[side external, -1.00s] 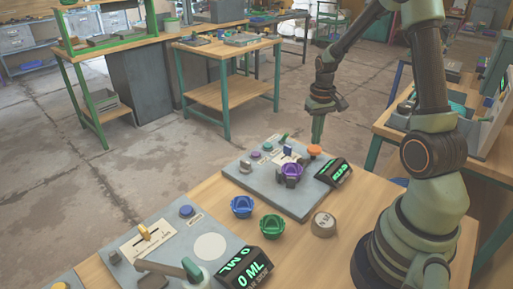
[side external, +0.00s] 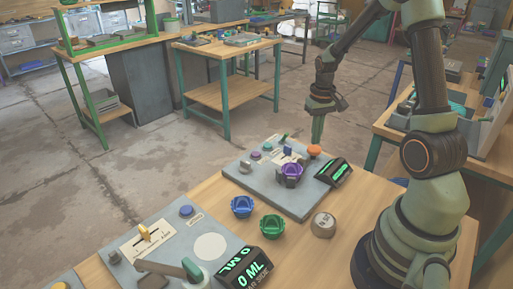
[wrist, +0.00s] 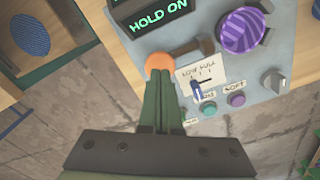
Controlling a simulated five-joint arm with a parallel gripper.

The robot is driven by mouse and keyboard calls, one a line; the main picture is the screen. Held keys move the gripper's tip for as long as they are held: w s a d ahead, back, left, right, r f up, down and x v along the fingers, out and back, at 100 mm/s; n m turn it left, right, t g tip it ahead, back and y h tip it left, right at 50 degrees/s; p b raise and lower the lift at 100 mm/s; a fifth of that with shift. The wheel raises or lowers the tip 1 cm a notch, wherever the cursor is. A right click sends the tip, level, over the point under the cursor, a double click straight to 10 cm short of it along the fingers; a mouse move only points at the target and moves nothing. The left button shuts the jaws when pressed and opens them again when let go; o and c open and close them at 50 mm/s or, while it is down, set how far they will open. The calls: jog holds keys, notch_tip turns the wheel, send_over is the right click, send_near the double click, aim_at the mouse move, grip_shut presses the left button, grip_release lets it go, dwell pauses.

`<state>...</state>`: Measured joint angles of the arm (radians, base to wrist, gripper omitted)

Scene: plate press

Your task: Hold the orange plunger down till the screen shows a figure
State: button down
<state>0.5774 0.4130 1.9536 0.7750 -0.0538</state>
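The orange plunger (side external: 314,151) stands at the back right of the far grey panel (side external: 262,190). In the wrist view its orange top (wrist: 157,61) shows at my fingertips. My gripper (side external: 318,141) is shut and points down at the plunger; in the wrist view its two fingers (wrist: 163,80) lie together with nothing between them. The tips look to be on the orange top, but the contact itself is hidden. The panel's screen (side external: 335,172) is lit green; in the wrist view the screen (wrist: 158,20) reads "HOLD ON".
A purple ribbed cup (side external: 291,171) sits on the panel beside the plunger. A blue slider (wrist: 196,91), teal and purple buttons and a grey knob (wrist: 275,80) are close by. Blue (side external: 242,206) and green (side external: 271,225) cups stand in front. A second panel reads "0 ML".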

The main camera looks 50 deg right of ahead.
aim_at(315, 148)
jog(key=shift+f, duration=0.1)
jog(key=shift+f, duration=0.4)
jog(key=shift+f, duration=1.1)
dwell(1.3)
dwell(1.4)
jog(key=shift+r, duration=2.6)
